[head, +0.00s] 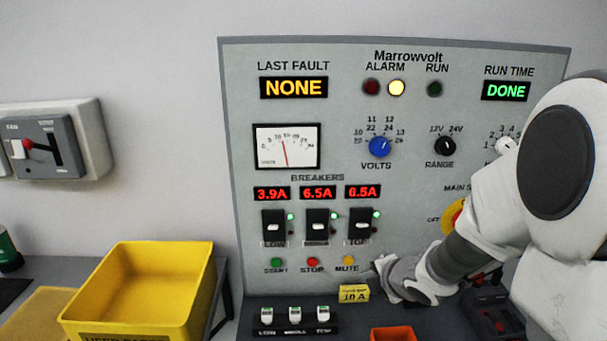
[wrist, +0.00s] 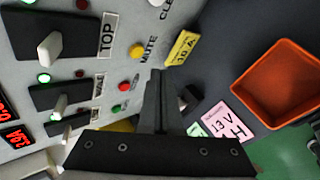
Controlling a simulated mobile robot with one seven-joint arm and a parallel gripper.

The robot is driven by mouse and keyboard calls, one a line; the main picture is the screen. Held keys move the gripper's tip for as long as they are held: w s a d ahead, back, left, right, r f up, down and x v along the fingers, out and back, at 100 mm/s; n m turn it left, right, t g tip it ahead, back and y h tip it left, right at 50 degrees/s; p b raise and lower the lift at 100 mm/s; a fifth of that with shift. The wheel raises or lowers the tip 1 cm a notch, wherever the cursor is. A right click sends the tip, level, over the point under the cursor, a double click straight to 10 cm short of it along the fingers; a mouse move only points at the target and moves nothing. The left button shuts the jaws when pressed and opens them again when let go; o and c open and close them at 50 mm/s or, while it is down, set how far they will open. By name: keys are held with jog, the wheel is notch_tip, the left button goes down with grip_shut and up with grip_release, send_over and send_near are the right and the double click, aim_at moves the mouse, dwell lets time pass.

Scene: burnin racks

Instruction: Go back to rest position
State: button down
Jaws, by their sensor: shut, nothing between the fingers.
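My gripper (head: 381,264) is in front of the lower panel, just right of the yellow MUTE button (head: 348,261). In the wrist view, its dark fingers (wrist: 157,78) are together with nothing between them. They point toward the panel, near the MUTE button (wrist: 136,50) and the yellow 10 A tag (wrist: 181,47). I cannot tell whether the fingertips touch the panel. My white arm covers the panel's right side, including part of the main switch (head: 453,215).
The Marrowvolt panel (head: 400,100) shows NONE and DONE, with a yellow lamp lit (head: 397,88). A yellow bin (head: 150,290) stands at left on the bench. An orange bin (head: 393,334) is at the front, and a wall fan switch (head: 45,145) is at far left.

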jog(key=s+d+r+m+h, duration=0.45)
jog(key=s+r+m, duration=0.35)
jog(key=r+m, duration=0.35)
jog(key=s+a+r+m+g+y, duration=0.1)
jog(key=s+a+m+g, duration=0.1)
jog(key=s+m, duration=0.3)
jog(key=s+a+r+m+g+y+p, duration=0.1)
jog(key=s+a+m, duration=0.4)
jog(key=s, duration=0.6)
jog(key=shift+s+r+m+g, duration=0.4)
jog(key=shift+r+m, duration=0.2)
jog(key=shift+m, duration=0.05)
